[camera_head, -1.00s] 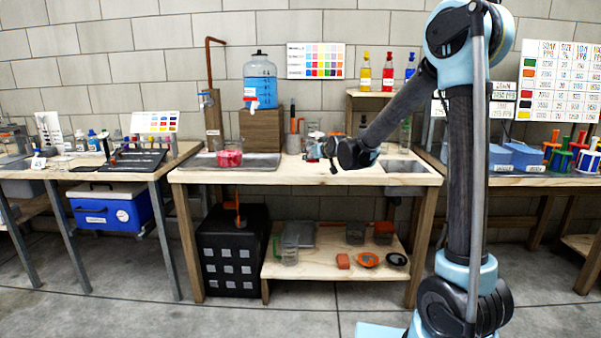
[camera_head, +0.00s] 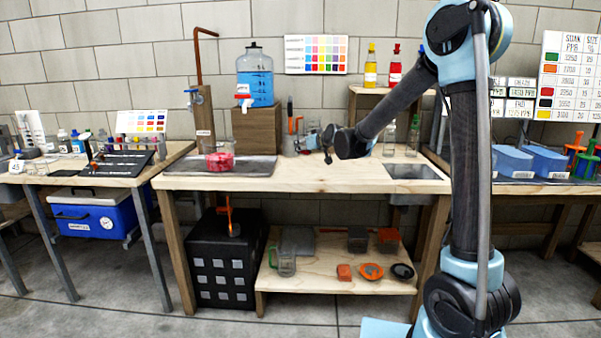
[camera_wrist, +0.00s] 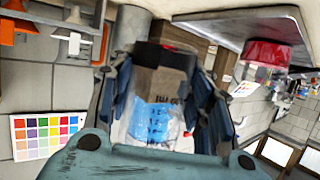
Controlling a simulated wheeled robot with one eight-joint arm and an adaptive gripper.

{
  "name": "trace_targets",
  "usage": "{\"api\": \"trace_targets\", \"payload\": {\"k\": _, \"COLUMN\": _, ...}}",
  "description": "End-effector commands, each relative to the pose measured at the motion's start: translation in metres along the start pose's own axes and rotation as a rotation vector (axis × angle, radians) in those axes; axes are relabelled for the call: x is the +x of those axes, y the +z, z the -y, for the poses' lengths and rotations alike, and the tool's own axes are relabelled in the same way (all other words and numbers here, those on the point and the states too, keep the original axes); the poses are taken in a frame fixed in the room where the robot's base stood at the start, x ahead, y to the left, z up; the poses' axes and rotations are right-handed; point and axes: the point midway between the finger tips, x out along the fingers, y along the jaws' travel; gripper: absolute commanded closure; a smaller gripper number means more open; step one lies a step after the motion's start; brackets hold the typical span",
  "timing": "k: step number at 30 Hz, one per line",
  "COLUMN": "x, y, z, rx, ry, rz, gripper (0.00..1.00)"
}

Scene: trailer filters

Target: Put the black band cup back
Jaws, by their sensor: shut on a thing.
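In the wrist view, my gripper (camera_wrist: 162,78) is shut on a clear cup with a dark band (camera_wrist: 176,58), which looks like the black band cup. The blue water jug shows through or behind its clear wall. In the head view, my gripper (camera_head: 330,143) is above the back of the middle workbench (camera_head: 310,180). The held cup is hard to tell there from the glassware and tools behind it.
The blue water jug (camera_head: 255,78) stands on a wooden block (camera_head: 256,130). The bench's middle is clear. Cups and lids (camera_head: 371,271) lie on the lower shelf.

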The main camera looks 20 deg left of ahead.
Motion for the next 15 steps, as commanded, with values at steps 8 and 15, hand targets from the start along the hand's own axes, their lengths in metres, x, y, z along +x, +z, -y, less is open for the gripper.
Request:
{"api": "trace_targets", "payload": {"k": 8, "x": 0.021, "y": 0.036, "z": 0.028, "rx": -0.01, "ry": -0.028, "rz": 0.0, "gripper": 0.83}}
{"api": "trace_targets", "payload": {"k": 15, "x": 0.027, "y": 0.049, "z": 0.033, "rx": -0.012, "ry": -0.034, "rz": 0.001, "gripper": 0.83}}
